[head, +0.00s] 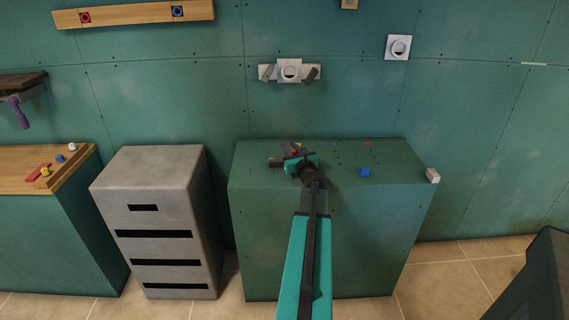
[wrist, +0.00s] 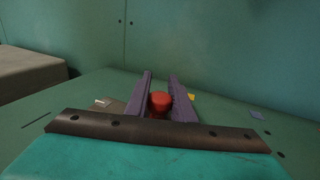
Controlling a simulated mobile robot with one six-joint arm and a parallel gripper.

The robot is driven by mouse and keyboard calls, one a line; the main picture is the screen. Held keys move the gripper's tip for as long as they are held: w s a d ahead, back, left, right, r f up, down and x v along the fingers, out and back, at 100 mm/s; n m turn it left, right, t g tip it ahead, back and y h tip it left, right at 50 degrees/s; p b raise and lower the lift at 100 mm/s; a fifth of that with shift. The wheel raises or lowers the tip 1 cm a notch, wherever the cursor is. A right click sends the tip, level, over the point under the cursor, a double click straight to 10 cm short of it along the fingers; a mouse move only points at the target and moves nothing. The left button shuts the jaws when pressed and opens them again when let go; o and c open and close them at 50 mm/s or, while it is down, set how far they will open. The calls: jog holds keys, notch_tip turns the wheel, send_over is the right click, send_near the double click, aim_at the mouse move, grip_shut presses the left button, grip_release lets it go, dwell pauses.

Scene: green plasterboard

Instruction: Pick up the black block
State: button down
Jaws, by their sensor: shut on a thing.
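My gripper (wrist: 160,80) is low over the green cabinet top, its two dark purple fingers shut on a round red thing (wrist: 160,101). The red thing fills the gap between the fingers in the wrist view. In the head view a small red spot (head: 294,151) shows at the fingers. No block that is clearly black can be made out. A dark grey piece (head: 275,162) lies left of the gripper in the head view; a greyish shape with a pale end (wrist: 112,105) shows left of the fingers in the wrist view.
A blue block (head: 365,171) lies right of my arm on the green cabinet (head: 400,165); a white block (head: 432,175) is at its right edge. A yellow bit (wrist: 191,97) shows beside the right finger. A grey drawer unit (head: 150,165) and a wooden-topped bench (head: 20,160) stand left.

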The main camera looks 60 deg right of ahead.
jog(key=shift+r, duration=0.2)
jog(key=shift+r, duration=1.55)
jog(key=s+d+r+p+v, duration=0.1)
jog(key=p+v, duration=0.3)
jog(key=v, duration=1.1)
jog(key=shift+s+d+r, duration=0.35)
jog(key=shift+s+d, duration=0.15)
jog(key=shift+s, duration=0.05)
jog(key=shift+s+f, duration=0.1)
